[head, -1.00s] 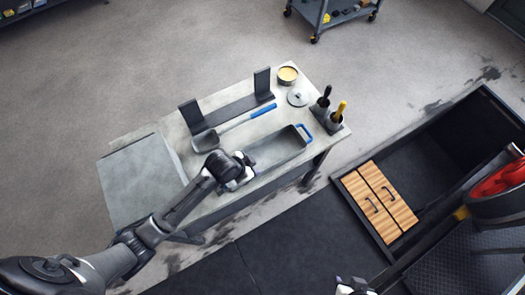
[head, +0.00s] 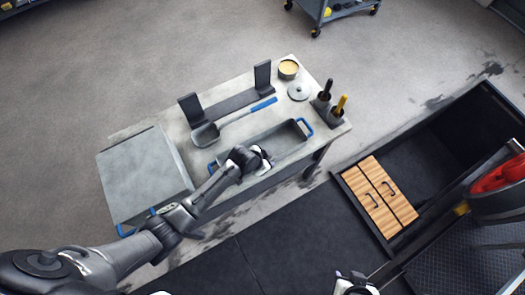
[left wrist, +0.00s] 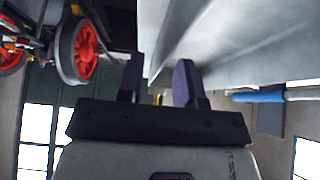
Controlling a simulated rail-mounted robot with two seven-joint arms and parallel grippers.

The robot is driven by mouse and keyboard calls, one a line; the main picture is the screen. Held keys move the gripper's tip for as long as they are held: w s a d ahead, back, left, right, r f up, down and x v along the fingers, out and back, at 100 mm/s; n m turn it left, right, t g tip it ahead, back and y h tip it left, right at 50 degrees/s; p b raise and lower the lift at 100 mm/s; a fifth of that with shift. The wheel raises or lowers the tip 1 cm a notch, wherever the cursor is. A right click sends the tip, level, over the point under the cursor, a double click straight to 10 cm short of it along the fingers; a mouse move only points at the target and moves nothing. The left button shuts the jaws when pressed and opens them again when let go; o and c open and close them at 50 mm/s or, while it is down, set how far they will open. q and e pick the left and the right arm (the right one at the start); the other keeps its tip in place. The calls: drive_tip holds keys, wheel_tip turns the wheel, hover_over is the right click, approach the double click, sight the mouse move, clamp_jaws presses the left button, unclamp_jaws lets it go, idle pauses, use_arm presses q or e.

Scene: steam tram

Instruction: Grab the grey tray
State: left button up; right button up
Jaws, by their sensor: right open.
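The grey tray (head: 283,142) is long and shallow and lies along the front of the table. It has a blue handle at each end, the right one (head: 305,127) and the left one (head: 212,167). My left gripper (left wrist: 160,82) is over the tray's middle front side in the head view, and my arm hides part of it. In the left wrist view its fingers are apart with no object clearly between them; a pale grey surface lies close beyond. Contact with the tray cannot be told. My right gripper (head: 351,282) is open at the bottom edge, away from the table.
A grey box (head: 145,170) stands on the table's left end. A shovel (head: 235,121) and a dark stand (head: 225,105) lie behind the tray. A yellow-filled tin (head: 288,68), a lid (head: 299,90) and a holder (head: 328,113) with two handled tools are at the right.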

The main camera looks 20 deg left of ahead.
use_arm(q)
drive_tip(key=shift+x, duration=1.55)
clamp_jaws()
drive_tip(key=shift+r, duration=0.1)
